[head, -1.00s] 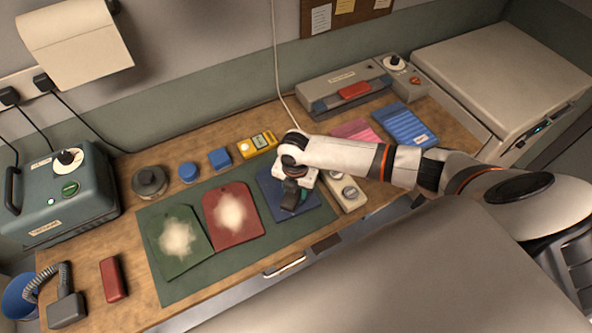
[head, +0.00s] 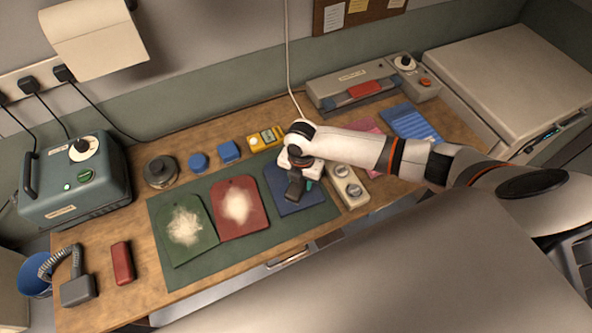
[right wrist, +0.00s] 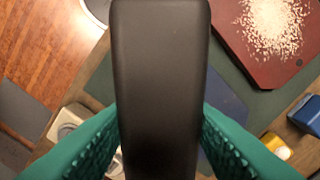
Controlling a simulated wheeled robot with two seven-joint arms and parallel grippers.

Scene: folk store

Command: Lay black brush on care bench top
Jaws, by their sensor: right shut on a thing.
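The black brush (right wrist: 160,80) fills the middle of the right wrist view, between the teal fingers of my right gripper (right wrist: 160,145), which is shut on it. In the head view my right gripper (head: 302,183) holds the dark brush (head: 295,190) over the blue board on the care bench top (head: 215,285). I cannot tell whether the brush touches the board. The bench top is wooden, with a green mat on it. My left gripper is not in view.
A green board (head: 188,252) and a red board (head: 238,230), each with pale material on it, lie left of my gripper. A pale block with two knobs (head: 348,186) stands close on its right. A red block (head: 122,263) lies at the front left, with bare wood around it.

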